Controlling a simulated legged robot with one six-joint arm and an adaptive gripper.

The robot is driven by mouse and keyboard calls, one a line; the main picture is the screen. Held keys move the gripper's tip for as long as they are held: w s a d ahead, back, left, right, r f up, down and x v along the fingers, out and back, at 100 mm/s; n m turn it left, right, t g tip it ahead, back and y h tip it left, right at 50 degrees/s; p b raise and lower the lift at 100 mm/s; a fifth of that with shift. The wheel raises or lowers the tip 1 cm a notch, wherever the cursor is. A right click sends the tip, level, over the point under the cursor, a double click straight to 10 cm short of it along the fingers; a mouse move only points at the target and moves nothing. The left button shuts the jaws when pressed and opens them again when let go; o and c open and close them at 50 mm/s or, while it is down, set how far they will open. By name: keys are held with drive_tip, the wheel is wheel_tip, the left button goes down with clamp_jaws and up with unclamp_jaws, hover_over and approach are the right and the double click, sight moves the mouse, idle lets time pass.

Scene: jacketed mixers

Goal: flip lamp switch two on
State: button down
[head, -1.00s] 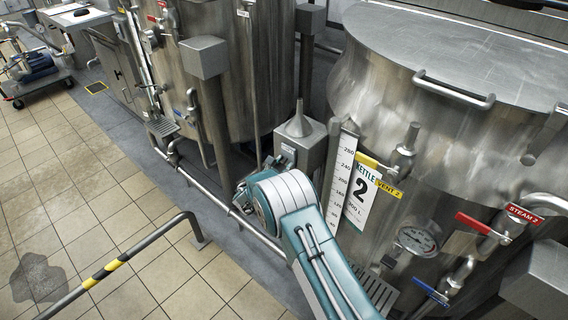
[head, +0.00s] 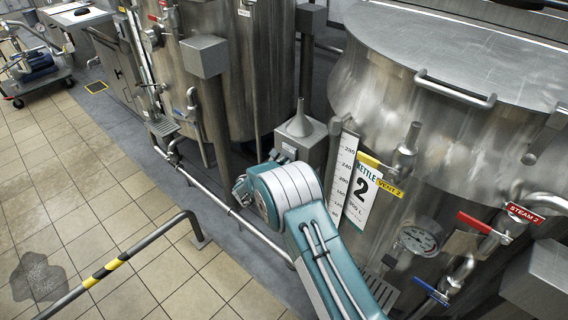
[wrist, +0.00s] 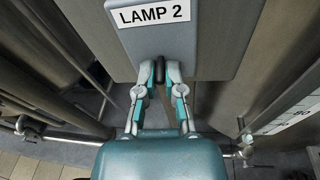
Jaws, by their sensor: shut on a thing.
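The lamp switch box (wrist: 205,35) is a grey housing with a white "LAMP 2" label (wrist: 154,14) in the wrist view. A small dark switch lever (wrist: 160,72) sticks out at its lower edge. My gripper (wrist: 160,75) has its two teal fingers closed on this lever, one on each side. Whether the lever is up or down cannot be told. In the head view the grey box (head: 301,145) stands between the two kettles, below a grey funnel-shaped lamp (head: 299,122).
Kettle 2 (head: 440,130) stands close on the right, with a red-handled steam valve (head: 473,222), a gauge (head: 416,240) and a vent valve. Another steel kettle (head: 240,75) stands at the left behind. A low pipe (head: 258,233) runs along the floor edge.

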drive_tip(key=g+y, duration=0.1)
drive_tip(key=r+g+y, duration=0.1)
drive_tip(key=g, duration=0.1)
drive_tip(key=shift+w+r+g, duration=0.15)
drive_tip(key=shift+r+g, duration=0.05)
drive_tip(key=shift+g, duration=0.1)
drive_tip(key=shift+w+r+m+g+y, duration=0.1)
drive_tip(key=shift+m+g+y, duration=0.05)
drive_tip(key=shift+g+y, duration=0.45)
drive_tip(key=shift+r+m+g+y, duration=0.1)
drive_tip(key=shift+m+g+y, duration=0.05)
drive_tip(key=shift+g+y, duration=0.45)
drive_tip(key=shift+g, duration=0.4)
drive_tip(key=c, duration=0.7)
unclamp_jaws()
drive_tip(key=shift+c, duration=0.2)
drive_tip(key=shift+f, duration=0.1)
drive_tip(key=v, duration=1.2)
drive_tip(key=shift+f, duration=0.1)
